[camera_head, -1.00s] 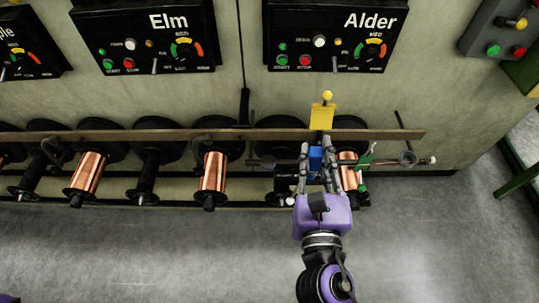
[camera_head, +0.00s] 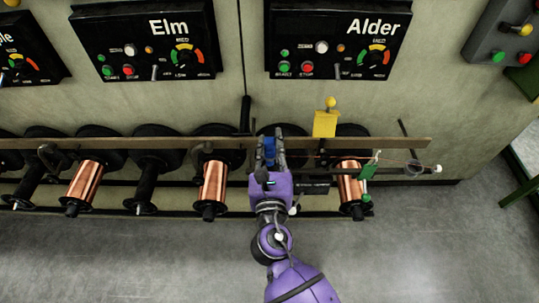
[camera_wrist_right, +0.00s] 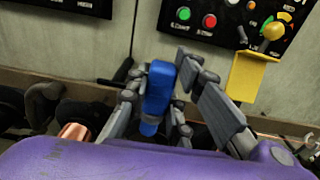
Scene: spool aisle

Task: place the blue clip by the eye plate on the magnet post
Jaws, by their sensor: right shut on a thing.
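My right gripper (camera_head: 271,152) is shut on the blue clip (camera_head: 269,148), in front of the long brown rail. In the right wrist view the blue clip (camera_wrist_right: 158,92) stands upright between the grey fingers (camera_wrist_right: 172,95). A thin dark rod with a pale tip (camera_head: 437,169) runs sideways to the right of the gripper and carries a green clip (camera_head: 368,171) and a ring-like piece (camera_head: 413,168). I cannot tell for sure which parts are the magnet post and the eye plate. My left gripper is not in view.
A yellow plate with a ball knob (camera_head: 325,123) stands at the brown rail (camera_head: 390,142); it also shows in the wrist view (camera_wrist_right: 248,78). Copper spools (camera_head: 214,187) and black spools (camera_head: 146,188) line the machine below. The Alder panel (camera_head: 335,45) is above. The floor in front is clear.

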